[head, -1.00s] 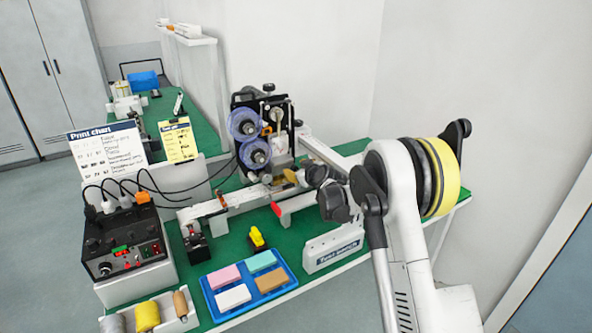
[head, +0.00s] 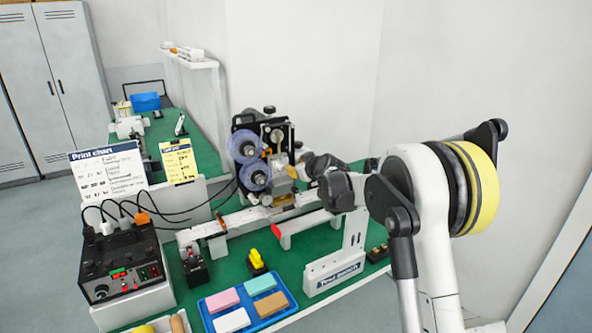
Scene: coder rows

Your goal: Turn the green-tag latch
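The coder (head: 262,150), with two blue-purple reels, stands at the back of the green bench. My gripper (head: 301,167) is at the coder's right side, close to its lower right part. My wrist hides some of that side. The fingers are too small and dark to tell open from shut, and I cannot tell whether they touch anything. I cannot make out a green tag or its latch in this view.
A white rail (head: 240,221) runs below the coder. A blue tray (head: 252,306) with coloured blocks, a yellow-topped black piece (head: 256,262) and a white labelled holder (head: 333,270) are in front. A control box (head: 122,264) and print chart (head: 107,172) stand left.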

